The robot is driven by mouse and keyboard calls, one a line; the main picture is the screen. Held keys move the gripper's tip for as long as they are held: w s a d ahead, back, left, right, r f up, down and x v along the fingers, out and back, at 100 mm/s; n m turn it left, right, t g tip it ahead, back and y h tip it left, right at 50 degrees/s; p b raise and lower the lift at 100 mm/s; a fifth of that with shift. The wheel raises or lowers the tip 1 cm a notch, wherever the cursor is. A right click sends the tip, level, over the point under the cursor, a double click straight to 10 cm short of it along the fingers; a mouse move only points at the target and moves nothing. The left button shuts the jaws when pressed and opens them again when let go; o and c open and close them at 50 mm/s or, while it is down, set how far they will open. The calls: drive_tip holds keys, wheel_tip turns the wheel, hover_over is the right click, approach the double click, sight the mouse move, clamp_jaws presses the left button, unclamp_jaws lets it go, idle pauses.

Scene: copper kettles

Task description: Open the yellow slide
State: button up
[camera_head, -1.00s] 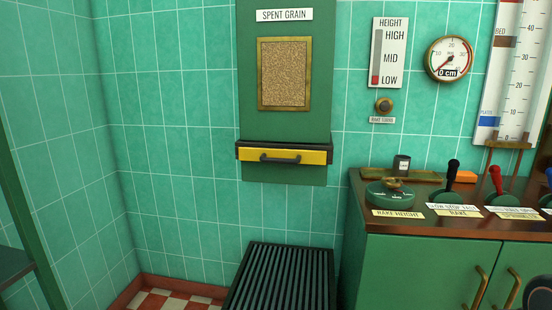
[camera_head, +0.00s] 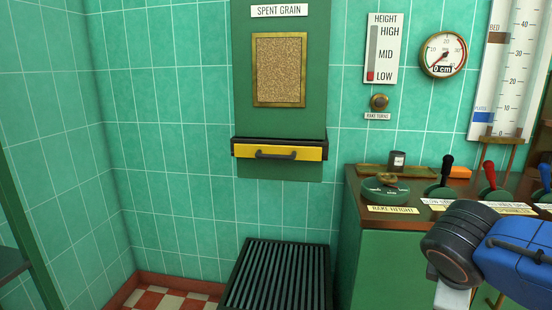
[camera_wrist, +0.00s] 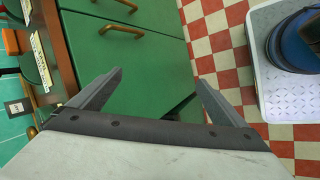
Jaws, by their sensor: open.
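The yellow slide (camera_head: 308,153) is a yellow front with a dark handle (camera_head: 275,155), set in a dark frame low on the green spent grain panel (camera_head: 312,110). It looks closed, flush with its frame. My gripper shows in the wrist view (camera_wrist: 157,88), its two grey fingers apart with nothing between them. It points toward the green cabinet and the tiled floor. The slide is not in the wrist view. In the head view my blue arm is at the lower right, well right of the slide, and the fingers cannot be made out there.
A black slatted grate (camera_head: 278,275) stands below the slide. The green cabinet (camera_head: 385,255) with levers (camera_head: 445,172) and a rake height dial (camera_head: 385,188) is on the right. A white platform (camera_wrist: 280,95) with a blue round object (camera_wrist: 295,42) is on the floor. Space before the slide is clear.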

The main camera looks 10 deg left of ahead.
drive_tip(key=w+a+r+n+t+h, duration=0.1)
drive_tip(key=w+a+r+n+t, duration=0.2)
drive_tip(key=w+a+r+n, duration=0.3)
drive_tip(key=n+t+y, duration=0.5)
drive_tip(key=n+t, duration=0.5)
drive_tip(key=n, duration=0.8)
approach(275, 158)
drive_tip(key=w, duration=1)
drive_tip(key=shift+w+r, duration=0.1)
drive_tip(key=shift+w, duration=0.3)
